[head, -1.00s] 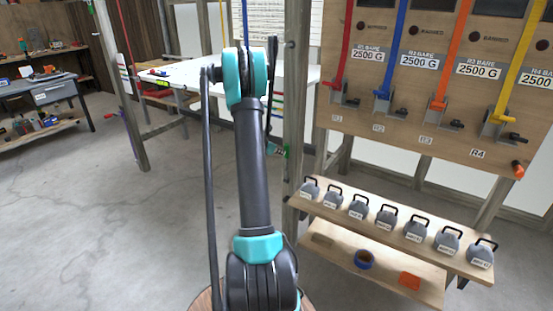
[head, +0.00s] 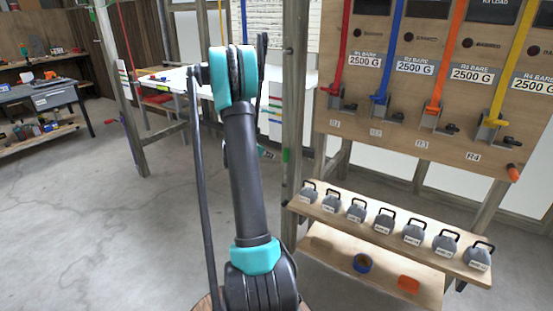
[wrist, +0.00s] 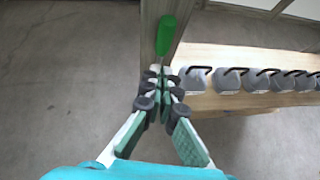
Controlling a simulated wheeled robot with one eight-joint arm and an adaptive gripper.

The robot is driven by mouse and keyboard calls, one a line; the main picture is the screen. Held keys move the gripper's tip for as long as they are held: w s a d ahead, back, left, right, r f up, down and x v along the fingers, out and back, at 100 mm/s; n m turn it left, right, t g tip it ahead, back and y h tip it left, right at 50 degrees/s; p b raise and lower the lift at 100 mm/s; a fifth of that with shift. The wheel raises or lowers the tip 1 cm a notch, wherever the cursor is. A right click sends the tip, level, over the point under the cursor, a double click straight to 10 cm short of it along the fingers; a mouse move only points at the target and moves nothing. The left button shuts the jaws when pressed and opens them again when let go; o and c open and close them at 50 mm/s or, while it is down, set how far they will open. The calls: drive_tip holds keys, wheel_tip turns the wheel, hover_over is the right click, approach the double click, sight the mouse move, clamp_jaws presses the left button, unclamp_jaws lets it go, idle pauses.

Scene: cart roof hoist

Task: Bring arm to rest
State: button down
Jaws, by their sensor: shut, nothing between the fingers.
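My arm (head: 243,170) stands upright in the middle of the head view, bent at its top joint, and its links hide most of my gripper there. In the wrist view my gripper (wrist: 161,78) is shut and empty, pointing down toward the floor. Just beyond its fingertips in that picture is a green handle-like object (wrist: 166,34) in front of a wooden post. I cannot tell whether the fingertips touch it. A small green patch (head: 285,155) also shows on the post in the head view.
A wooden post (head: 293,100) stands close to the right of my arm. A shelf (head: 375,237) holds a row of grey weights (head: 384,220). A board (head: 400,130) with coloured straps is behind. A white table (head: 180,80) stands at the back. Floor (head: 90,220) on the left is clear.

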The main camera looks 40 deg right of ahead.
drive_tip(key=s+a+r+m+y, duration=0.1)
drive_tip(key=s+a+r+m, duration=0.2)
drive_tip(key=a, duration=0.4)
drive_tip(key=s+a+r+m+y, duration=0.2)
drive_tip(key=s+a, duration=0.2)
drive_tip(key=a, duration=0.4)
drive_tip(key=s+a+f+m+t+y, duration=0.1)
drive_tip(key=s+a+f+m+y, duration=0.1)
drive_tip(key=s+a+m, duration=0.5)
drive_tip(key=s+a+f+m+y, duration=0.3)
drive_tip(key=s+a+m+y, duration=0.2)
drive_tip(key=s+a, duration=1.2)
drive_tip(key=a+m, duration=0.2)
drive_tip(key=m, duration=0.1)
drive_tip(key=shift+a+t+y, duration=0.25)
drive_tip(key=shift+t+y, duration=0.05)
drive_tip(key=shift+t, duration=0.1)
drive_tip(key=shift+d, duration=0.15)
